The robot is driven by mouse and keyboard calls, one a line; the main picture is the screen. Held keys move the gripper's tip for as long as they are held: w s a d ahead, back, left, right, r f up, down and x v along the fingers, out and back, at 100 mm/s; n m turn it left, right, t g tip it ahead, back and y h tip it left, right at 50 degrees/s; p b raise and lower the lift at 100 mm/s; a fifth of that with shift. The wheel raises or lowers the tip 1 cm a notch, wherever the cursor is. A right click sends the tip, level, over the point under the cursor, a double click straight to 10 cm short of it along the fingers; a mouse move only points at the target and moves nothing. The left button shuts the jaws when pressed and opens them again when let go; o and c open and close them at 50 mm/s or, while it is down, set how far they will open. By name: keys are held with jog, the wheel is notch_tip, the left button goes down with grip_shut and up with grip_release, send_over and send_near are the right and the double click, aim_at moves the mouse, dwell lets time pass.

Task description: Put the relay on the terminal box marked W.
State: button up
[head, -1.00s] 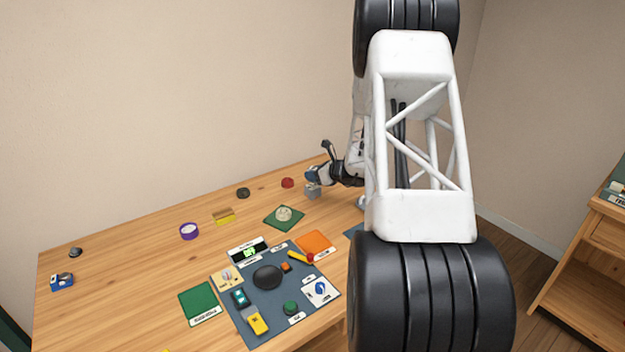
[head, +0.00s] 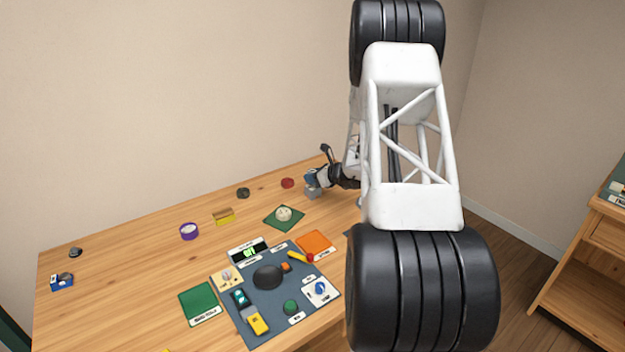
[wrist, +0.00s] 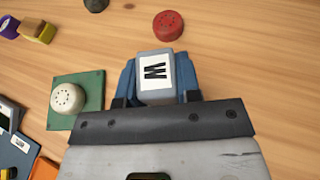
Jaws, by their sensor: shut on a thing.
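A grey box with a white label marked W (wrist: 154,72) sits between the blue fingers of my gripper (wrist: 158,85) in the wrist view. The fingers touch both its sides, so my gripper is shut on it. In the head view my gripper (head: 311,180) is at the far right part of the table, with the grey box (head: 313,192) low between its fingers. I cannot tell whether the box touches the table. I cannot make out which thing is the relay; nothing in view is clearly marked as one.
A red round piece (head: 287,183) and a black one (head: 243,193) lie nearby. A cream dome (head: 284,213) sits on a green mat. A yellow block (head: 224,217), purple ring (head: 189,231) and blue block (head: 62,282) stand left. The control panel (head: 275,325) fills the front.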

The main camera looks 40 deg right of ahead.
jog(key=shift+f, duration=0.5)
jog(key=shift+f, duration=0.1)
jog(key=o, duration=1)
jog(key=shift+c, duration=0.2)
jog(key=v, duration=1.2)
